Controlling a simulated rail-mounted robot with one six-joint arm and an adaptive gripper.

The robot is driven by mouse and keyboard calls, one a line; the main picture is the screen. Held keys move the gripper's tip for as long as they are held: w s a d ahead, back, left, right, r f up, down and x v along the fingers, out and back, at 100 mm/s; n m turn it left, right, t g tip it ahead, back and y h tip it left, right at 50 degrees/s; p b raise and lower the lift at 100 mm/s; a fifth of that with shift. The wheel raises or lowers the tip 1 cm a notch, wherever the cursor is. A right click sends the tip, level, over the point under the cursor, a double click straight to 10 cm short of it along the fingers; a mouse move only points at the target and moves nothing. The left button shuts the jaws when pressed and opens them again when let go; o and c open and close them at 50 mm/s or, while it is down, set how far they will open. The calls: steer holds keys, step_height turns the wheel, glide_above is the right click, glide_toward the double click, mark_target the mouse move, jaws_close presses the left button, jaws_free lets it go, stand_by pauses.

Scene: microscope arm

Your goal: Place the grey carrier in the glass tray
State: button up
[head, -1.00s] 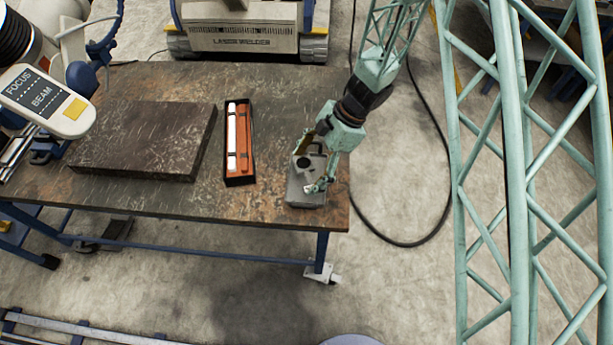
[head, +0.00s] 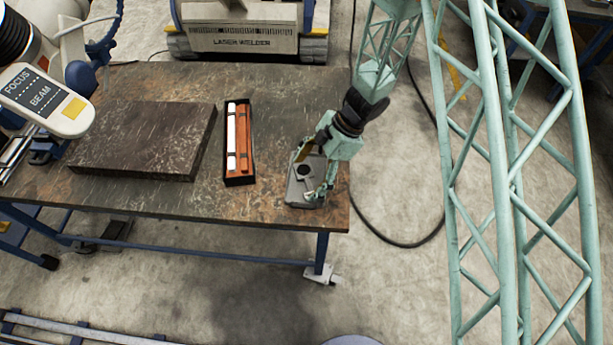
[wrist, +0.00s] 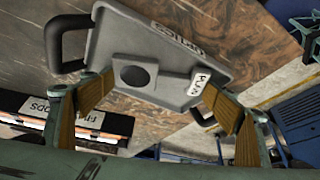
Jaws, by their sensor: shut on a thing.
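The grey carrier (head: 303,171) is a small grey piece with a dark round opening, which shows in the wrist view (wrist: 117,70). My gripper (head: 311,176) is shut on it, with one tan finger on each side in the wrist view (wrist: 160,98). The glass tray (head: 297,197) appears to be the shallow grey tray at the table's right front corner; in the wrist view (wrist: 185,22) it has dark handles and a printed label. The carrier is over the tray's area. I cannot tell whether it touches the tray floor.
A black box with orange and white rods (head: 239,140) stands left of the tray. A large dark slab (head: 145,140) covers the table's left part. The table (head: 275,100) is bare behind the tray. A focus/beam control (head: 45,100) hangs at far left.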

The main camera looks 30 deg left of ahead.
steer(key=o, duration=0.6)
steer(key=shift+f, duration=0.1)
steer(key=shift+r, duration=0.2)
steer(key=p+v, duration=0.1)
steer(key=v, duration=1.1)
steer(key=shift+p, duration=0.3)
steer(key=shift+w+a, duration=0.1)
steer(key=shift+w, duration=0.05)
